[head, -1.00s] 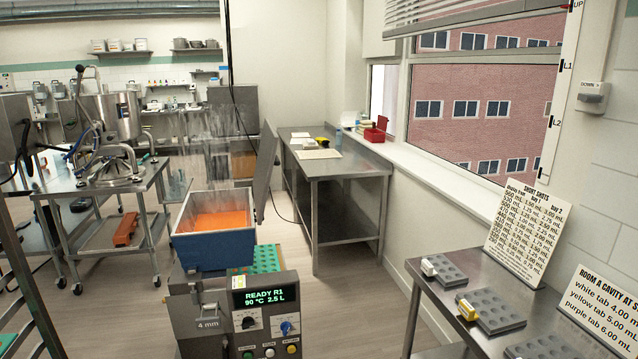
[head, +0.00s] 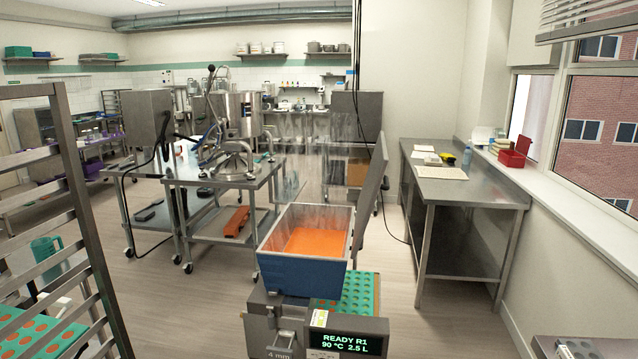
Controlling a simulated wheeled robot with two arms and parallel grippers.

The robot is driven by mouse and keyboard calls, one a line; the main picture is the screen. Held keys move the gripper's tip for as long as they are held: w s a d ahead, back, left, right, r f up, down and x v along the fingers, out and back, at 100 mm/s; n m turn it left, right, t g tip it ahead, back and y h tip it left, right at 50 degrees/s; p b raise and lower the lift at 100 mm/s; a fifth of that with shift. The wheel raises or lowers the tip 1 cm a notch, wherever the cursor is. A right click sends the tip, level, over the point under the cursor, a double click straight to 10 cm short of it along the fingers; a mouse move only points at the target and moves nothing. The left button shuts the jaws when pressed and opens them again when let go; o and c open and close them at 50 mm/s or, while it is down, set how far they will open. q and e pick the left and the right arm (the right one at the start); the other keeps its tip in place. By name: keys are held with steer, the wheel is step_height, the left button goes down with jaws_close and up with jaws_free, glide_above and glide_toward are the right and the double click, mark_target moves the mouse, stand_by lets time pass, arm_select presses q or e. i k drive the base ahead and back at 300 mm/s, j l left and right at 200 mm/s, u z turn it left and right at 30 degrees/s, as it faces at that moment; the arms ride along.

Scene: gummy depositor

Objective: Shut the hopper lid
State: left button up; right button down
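The depositor's hopper (head: 298,273) is a blue-walled open box with orange liquid (head: 316,241) inside and steam above it. It sits on top of the grey depositor (head: 262,325), whose display (head: 345,343) reads "READY R1, 90 °C 2.5 L". The hopper lid (head: 372,190) is a grey panel standing open, nearly upright and leaning outward, along the hopper's right side. Neither of my grippers is in view.
A green mould tray (head: 360,294) lies beside the hopper on the depositor. A rack (head: 82,215) stands at the left, and a steel cart (head: 222,184) with a kettle (head: 240,115) behind. A steel table (head: 468,190) stands right. Floor between is clear.

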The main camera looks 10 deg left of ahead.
mark_target(377, 188)
steer(key=i+l+u, duration=0.25)
steer(key=l, duration=0.4)
steer(key=i+l+u, duration=0.15)
steer(key=i+l, duration=0.15)
steer(key=i+l+u, duration=0.1)
steer(key=l, duration=0.35)
